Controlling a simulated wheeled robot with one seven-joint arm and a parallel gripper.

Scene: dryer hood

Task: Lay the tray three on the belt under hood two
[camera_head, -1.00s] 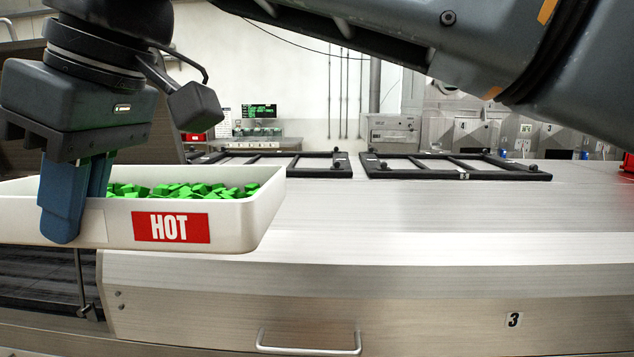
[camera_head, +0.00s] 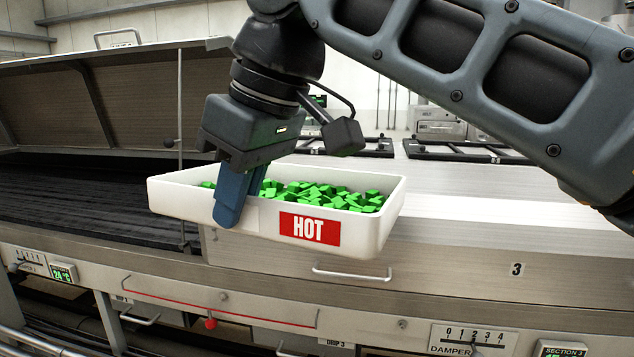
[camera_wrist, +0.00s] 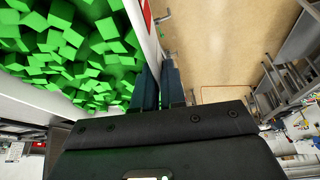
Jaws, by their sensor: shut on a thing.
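A white tray (camera_head: 365,236) of green cubes (camera_head: 330,196) hangs in the middle of the head view, with a red HOT label on its front wall. My gripper (camera_head: 238,205) is shut on the tray's front wall, left of the label. The tray tilts a little, lower at its right. It is in front of the closed hood marked 3. The wrist view shows the cubes (camera_wrist: 65,50) and the tray wall (camera_wrist: 140,40) at my fingers (camera_wrist: 158,88). The dark belt (camera_head: 80,205) lies at the left under a raised hood (camera_head: 50,100). No number two shows on that hood.
A thin upright rod (camera_head: 180,110) stands at the open hood's right side. The closed hood (camera_head: 450,255) has a front handle (camera_head: 352,274). Black frames (camera_head: 465,151) lie on its top. The visible belt is bare.

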